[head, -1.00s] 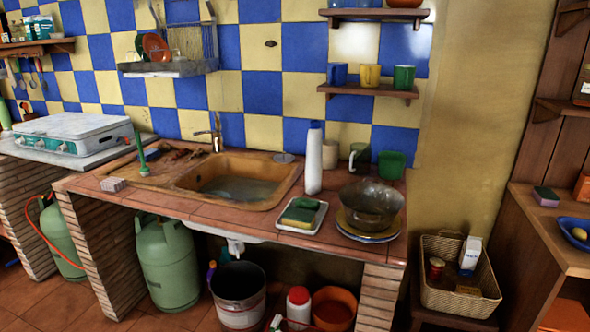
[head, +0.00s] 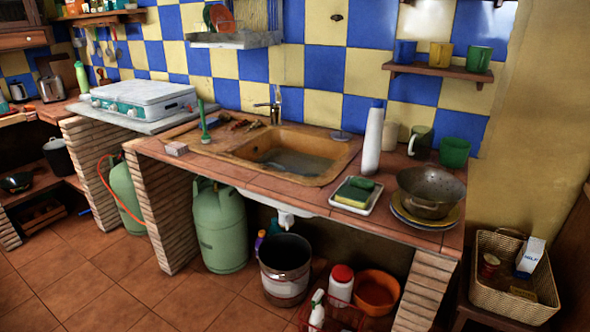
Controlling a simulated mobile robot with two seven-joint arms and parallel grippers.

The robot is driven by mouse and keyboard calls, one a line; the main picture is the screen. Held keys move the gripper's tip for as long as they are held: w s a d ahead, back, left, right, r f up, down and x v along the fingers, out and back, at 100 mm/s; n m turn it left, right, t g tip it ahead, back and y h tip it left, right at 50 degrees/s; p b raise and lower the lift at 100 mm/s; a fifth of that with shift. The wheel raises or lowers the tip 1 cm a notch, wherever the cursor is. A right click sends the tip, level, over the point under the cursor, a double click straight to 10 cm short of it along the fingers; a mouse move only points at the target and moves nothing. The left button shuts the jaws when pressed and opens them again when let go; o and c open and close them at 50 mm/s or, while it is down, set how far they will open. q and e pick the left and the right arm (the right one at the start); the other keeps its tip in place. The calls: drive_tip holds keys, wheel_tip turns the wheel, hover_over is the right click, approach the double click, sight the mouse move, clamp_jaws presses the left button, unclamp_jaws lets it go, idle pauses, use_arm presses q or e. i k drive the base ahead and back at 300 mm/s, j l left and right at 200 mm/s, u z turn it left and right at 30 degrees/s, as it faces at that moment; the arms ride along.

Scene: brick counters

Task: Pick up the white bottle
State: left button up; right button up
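A tall white bottle (head: 372,145) with a blue cap stands upright on the tiled brick counter (head: 295,192), right of the sink. A green and yellow sponge dish (head: 356,197) is in front of it. Below the counter, a white container with a red lid (head: 341,284) stands on the floor side, and a smaller white bottle (head: 318,297) leans in a red basket near it. Neither of my grippers is in view.
The sink (head: 290,160) holds water. A colander on stacked plates (head: 430,193), a green cup (head: 455,151) and a dark green mug (head: 420,142) stand right of the tall bottle. A metal bucket (head: 286,280) and green gas cylinder (head: 220,228) stand below. The floor at left is clear.

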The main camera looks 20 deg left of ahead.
sight(372, 143)
drive_tip(key=i+j, duration=0.15)
drive_tip(key=j, duration=0.2)
drive_tip(key=i+j, duration=0.15)
drive_tip(key=j, duration=0.2)
drive_tip(key=i+j, duration=0.1)
drive_tip(key=j, duration=0.2)
drive_tip(key=i+j, duration=0.15)
drive_tip(key=j, duration=0.2)
